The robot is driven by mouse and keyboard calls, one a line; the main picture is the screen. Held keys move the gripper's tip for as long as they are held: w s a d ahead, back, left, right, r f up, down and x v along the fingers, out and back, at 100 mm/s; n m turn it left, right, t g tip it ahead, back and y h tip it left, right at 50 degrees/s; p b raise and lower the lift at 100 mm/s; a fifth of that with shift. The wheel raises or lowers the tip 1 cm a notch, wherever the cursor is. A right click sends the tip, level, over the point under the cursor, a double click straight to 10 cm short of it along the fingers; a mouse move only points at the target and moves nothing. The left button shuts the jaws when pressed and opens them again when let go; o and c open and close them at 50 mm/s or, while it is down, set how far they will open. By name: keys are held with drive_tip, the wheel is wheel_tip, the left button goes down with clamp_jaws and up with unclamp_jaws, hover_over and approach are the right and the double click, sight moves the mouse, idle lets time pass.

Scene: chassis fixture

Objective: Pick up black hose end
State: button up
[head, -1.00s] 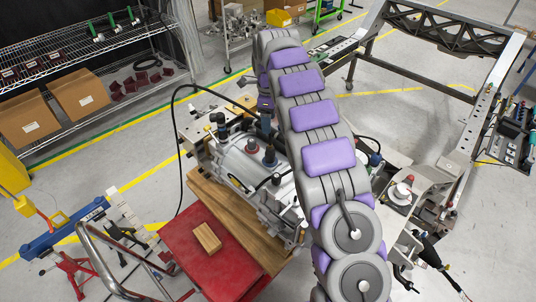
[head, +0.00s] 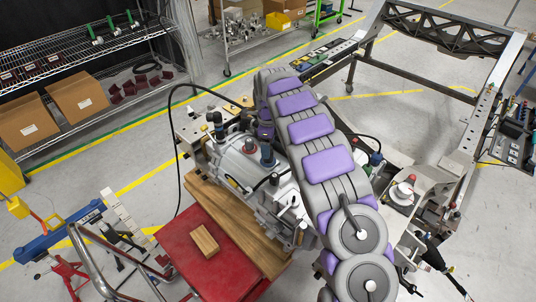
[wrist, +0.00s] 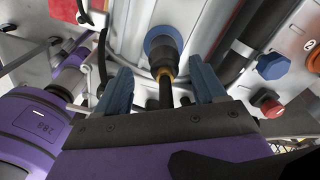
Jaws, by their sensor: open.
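In the wrist view a black hose end (wrist: 162,50) with a brass-coloured ring sits at a round blue fitting on the pale metal housing. A dark stem runs from it toward my gripper. My gripper (wrist: 161,70) is open, with one blue finger on each side of the stem and visible gaps to both. I cannot tell how deep the hose end lies between the fingertips.
In the wrist view a blue cap (wrist: 273,66) and a red knob (wrist: 270,106) lie to the right. A thick black tube (wrist: 245,42) runs close by. In the head view a red surface (head: 200,268) with a wooden block (head: 205,241) is at the front.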

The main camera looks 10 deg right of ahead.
drive_tip(key=f, duration=0.1)
drive_tip(key=f+b, duration=0.1)
drive_tip(key=f, duration=0.3)
drive_tip(key=shift+w+b, duration=0.35)
drive_tip(key=shift+a, duration=0.1)
drive_tip(key=shift+c, duration=0.5)
clamp_jaws()
